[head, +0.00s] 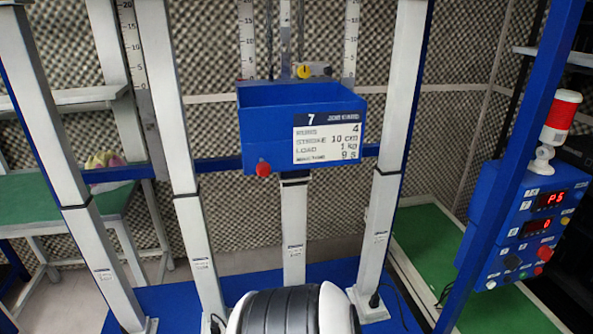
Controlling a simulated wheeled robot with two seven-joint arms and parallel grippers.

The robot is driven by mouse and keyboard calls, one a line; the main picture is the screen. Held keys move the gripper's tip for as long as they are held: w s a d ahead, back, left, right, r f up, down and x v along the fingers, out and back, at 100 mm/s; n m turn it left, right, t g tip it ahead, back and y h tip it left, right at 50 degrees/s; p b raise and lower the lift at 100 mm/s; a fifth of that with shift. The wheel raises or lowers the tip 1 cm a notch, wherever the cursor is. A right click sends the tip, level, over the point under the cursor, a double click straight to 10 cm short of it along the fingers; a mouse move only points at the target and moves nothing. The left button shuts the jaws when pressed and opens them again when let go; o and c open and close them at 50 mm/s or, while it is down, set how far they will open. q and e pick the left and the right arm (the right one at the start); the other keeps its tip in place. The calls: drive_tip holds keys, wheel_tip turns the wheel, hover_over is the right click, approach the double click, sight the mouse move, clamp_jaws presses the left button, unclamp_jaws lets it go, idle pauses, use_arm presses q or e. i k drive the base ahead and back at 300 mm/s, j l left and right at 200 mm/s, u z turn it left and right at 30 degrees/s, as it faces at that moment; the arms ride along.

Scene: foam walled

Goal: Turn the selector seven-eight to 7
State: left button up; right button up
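No control in view has a readable "seven-eight" label. A small yellow knob (304,71) sits on a grey plate above the blue bin, too small to read its pointing direction. A blue control box (487,232) on the right post carries two red displays, the upper reading about "P5", several buttons and a dark knob-like part (512,262). Its labels are too small to read. Neither of my grippers shows in the head view.
A blue bin (262,122) with a card headed "7" and a red knob (263,169) hangs between pale posts. A red-white beacon (559,118) tops the control box. A green-topped bench (40,205) stands left. A blue base (165,307) lies below.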

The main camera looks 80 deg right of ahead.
sight(511, 261)
drive_tip(key=z, duration=4.15)
